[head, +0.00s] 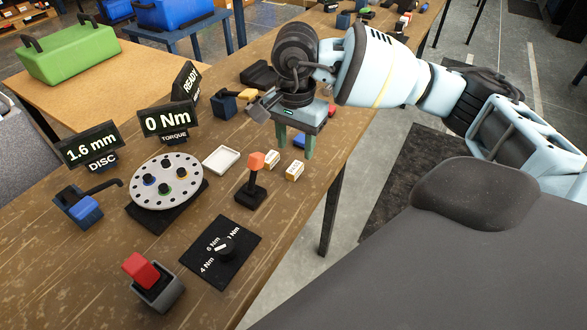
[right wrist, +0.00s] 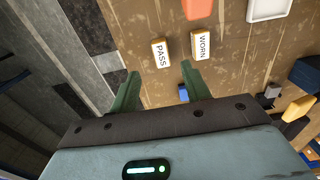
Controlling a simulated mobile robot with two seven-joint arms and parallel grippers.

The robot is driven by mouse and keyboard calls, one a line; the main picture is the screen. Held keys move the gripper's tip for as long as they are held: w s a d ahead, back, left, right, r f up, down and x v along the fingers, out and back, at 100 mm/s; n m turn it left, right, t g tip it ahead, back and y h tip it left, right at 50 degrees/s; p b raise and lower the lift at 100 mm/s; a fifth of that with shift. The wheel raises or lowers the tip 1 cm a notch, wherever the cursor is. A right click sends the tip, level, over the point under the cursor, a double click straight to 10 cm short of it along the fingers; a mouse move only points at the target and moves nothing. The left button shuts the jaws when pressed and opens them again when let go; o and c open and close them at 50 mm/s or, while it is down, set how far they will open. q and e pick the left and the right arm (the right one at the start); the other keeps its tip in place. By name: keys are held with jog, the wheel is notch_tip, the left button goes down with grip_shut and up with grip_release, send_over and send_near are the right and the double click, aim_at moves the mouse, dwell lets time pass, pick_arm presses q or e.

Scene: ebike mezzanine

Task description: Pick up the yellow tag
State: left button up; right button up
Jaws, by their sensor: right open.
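Two small tags lie on the wooden table, each with a white label face and yellow-orange edges. The one lettered PASS (right wrist: 160,53) is nearer the table edge; it also shows in the head view (head: 295,171). The one lettered WORN (right wrist: 201,46) lies beside it, farther in, and shows in the head view (head: 271,157). My right gripper (head: 295,143) is open and empty, pointing down just behind the tags. In the right wrist view its green fingers (right wrist: 161,72) are spread, with PASS beyond the gap between them and WORN beyond the right finger. My left gripper is not in view.
An orange-topped lever (head: 256,162) stands close to the tags, with a white tray (head: 221,160) to its left. A small blue object (right wrist: 183,93) lies near the right finger. A perforated disc (head: 165,182), a dial mat (head: 220,255) and a red switch (head: 141,270) occupy the front.

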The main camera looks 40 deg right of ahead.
aim_at(295, 167)
jog(key=shift+f, duration=0.6)
jog(key=shift+w+f+p, duration=0.15)
jog(key=shift+f+p, duration=0.15)
jog(key=shift+f, duration=2.3)
grip_shut()
jog(key=shift+r, duration=0.1)
jog(key=shift+r, duration=0.45)
jog(key=shift+s+a+r, duration=0.1)
jog(key=shift+s+r, duration=0.15)
jog(key=shift+r, duration=0.4)
jog(key=shift+s+a+r, duration=0.1)
jog(key=shift+s+r, duration=0.1)
jog(key=shift+r, duration=0.4)
jog(key=s+a, duration=0.3)
jog(key=s, duration=0.4)
jog(key=s+a+r+b, duration=0.1)
jog(key=s+a, duration=0.2)
jog(key=s, duration=0.3)
jog(key=shift+s+r, duration=0.2)
jog(key=shift+s, duration=0.2)
